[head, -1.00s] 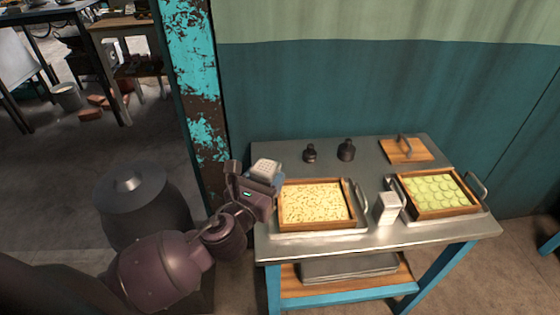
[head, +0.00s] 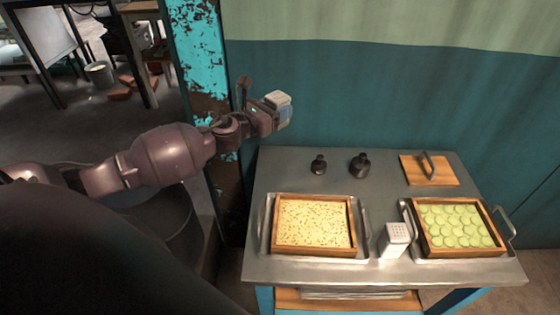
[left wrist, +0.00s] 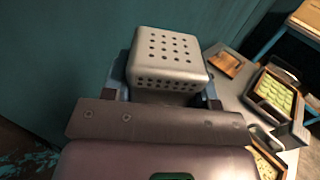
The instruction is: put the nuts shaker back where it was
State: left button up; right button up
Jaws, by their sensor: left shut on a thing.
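A light-coloured shaker (head: 278,98) with a perforated top is in my left gripper (head: 284,109). In the left wrist view the shaker (left wrist: 172,48) shows its rows of holes, with blue fingers at its sides. My left gripper is shut on it and holds it in the air near the wall, beyond the table's back left corner. A second white shaker (head: 396,238) with a holed top stands on the table between the two trays. I cannot tell the contents of either shaker. My right gripper is not in view.
The metal table (head: 385,192) holds a wooden-framed tray of pale, speckled food (head: 312,256) and one of green slices (head: 462,258). Two dark bottles (head: 319,165) (head: 360,165) and a wooden board with a handle (head: 420,178) stand behind. The back left tabletop is clear.

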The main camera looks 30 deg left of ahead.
pick_arm(q)
notch_tip(320, 180, down, 14)
jog(key=b, duration=0.4)
jog(key=shift+r, duration=0.1)
notch_tip(320, 180, down, 4)
jog(key=shift+r+b, duration=0.25)
jog(key=shift+b, duration=0.6)
jog(key=shift+f, duration=0.25)
jog(key=shift+r, duration=0.15)
jog(key=shift+f, duration=0.3)
jog(key=o, duration=1)
jog(key=shift+r, duration=0.1)
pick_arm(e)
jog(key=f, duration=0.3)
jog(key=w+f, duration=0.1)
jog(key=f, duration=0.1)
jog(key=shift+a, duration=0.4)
